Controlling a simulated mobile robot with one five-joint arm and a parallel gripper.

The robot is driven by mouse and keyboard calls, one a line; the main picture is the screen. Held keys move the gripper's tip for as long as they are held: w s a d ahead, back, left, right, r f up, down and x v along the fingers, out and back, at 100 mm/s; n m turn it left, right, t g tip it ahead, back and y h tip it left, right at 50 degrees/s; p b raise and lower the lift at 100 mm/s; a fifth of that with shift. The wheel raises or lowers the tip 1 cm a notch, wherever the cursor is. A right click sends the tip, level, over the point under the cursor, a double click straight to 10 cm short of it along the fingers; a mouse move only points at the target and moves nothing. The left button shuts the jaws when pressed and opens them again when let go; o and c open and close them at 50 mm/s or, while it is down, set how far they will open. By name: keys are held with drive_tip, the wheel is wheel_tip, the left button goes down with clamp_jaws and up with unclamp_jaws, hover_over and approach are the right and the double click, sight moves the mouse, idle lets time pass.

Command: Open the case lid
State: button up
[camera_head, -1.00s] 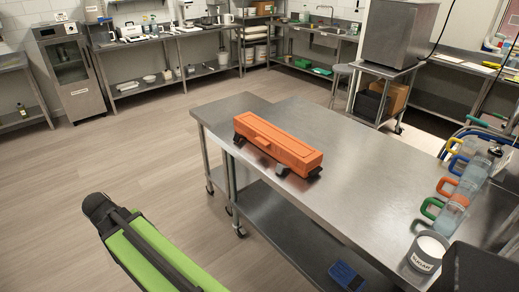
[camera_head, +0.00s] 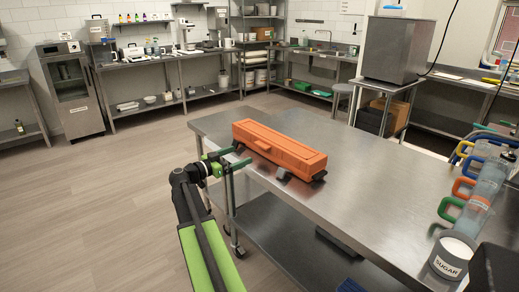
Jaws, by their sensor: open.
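The orange case (camera_head: 279,148) lies on the steel table (camera_head: 350,165), long side slanting from back left to front right. Its lid is shut, with a handle on the front and dark feet or supports under its corners. My gripper (camera_head: 240,158) is at the table's left edge, beside the case's left front corner. Its green jaws are open and empty. I cannot tell whether a jaw touches the case.
Several jugs with coloured handles (camera_head: 464,188) and a sugar container (camera_head: 452,255) stand along the table's right side. A lower shelf (camera_head: 290,235) runs under the table. The tabletop right of the case is clear. Open floor lies to the left.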

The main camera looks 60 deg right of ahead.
approach(273, 142)
drive_tip(key=d, duration=0.1)
drive_tip(key=w+d+f, duration=0.1)
drive_tip(key=d, duration=0.3)
drive_tip(key=shift+w+d+f, duration=0.15)
drive_tip(key=shift+d+f, duration=0.1)
drive_tip(key=shift+f, duration=0.1)
